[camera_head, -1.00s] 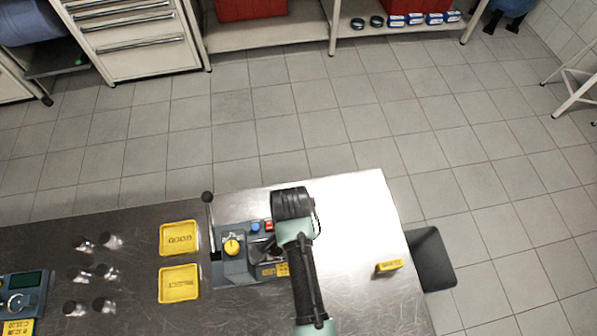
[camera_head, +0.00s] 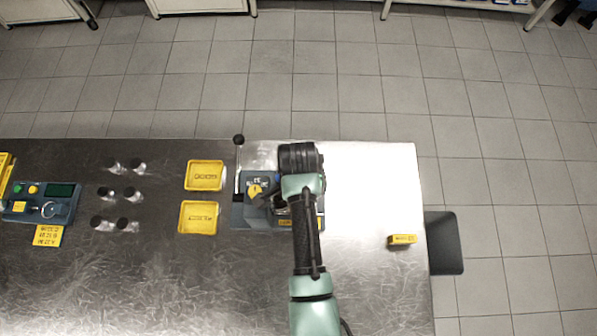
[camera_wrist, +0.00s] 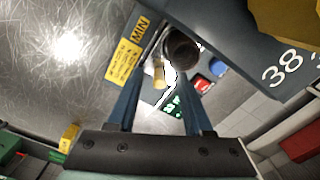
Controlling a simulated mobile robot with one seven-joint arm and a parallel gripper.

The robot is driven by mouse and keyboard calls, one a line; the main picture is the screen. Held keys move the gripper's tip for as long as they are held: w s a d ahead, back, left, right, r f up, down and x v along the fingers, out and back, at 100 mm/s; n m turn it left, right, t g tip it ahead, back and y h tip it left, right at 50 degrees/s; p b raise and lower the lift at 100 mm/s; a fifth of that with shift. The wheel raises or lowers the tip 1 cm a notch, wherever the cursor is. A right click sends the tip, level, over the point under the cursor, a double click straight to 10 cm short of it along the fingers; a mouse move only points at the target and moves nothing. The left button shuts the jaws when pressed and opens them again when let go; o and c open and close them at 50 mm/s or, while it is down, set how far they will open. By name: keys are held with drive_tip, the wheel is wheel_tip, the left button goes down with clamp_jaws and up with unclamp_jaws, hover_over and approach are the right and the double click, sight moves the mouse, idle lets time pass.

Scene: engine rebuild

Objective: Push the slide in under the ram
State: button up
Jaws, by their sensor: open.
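The blue-grey press (camera_head: 252,215) stands on the metal bench, with a yellow dial and an upright lever with a black ball (camera_head: 238,140). My arm covers its right part in the head view. My gripper (camera_wrist: 161,80) is open and its fingers point at the press. Between and just beyond the fingertips are a small brass-coloured piece (camera_wrist: 158,73) and a dark round cylinder (camera_wrist: 183,49). I cannot tell which part is the slide and which the ram, or whether a finger touches either.
Two yellow trays, the GOOD tray (camera_head: 204,164) and a second tray (camera_head: 198,232), lie left of the press. Several small cylinders (camera_head: 130,193) and a gauge unit (camera_head: 40,208) are farther left. A yellow block (camera_head: 402,240) stands on the right; bare bench surrounds it.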

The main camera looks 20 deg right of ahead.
wheel_tip(320, 180, up, 13)
drive_tip(key=shift+p, duration=0.35)
drive_tip(key=shift+c, duration=0.3)
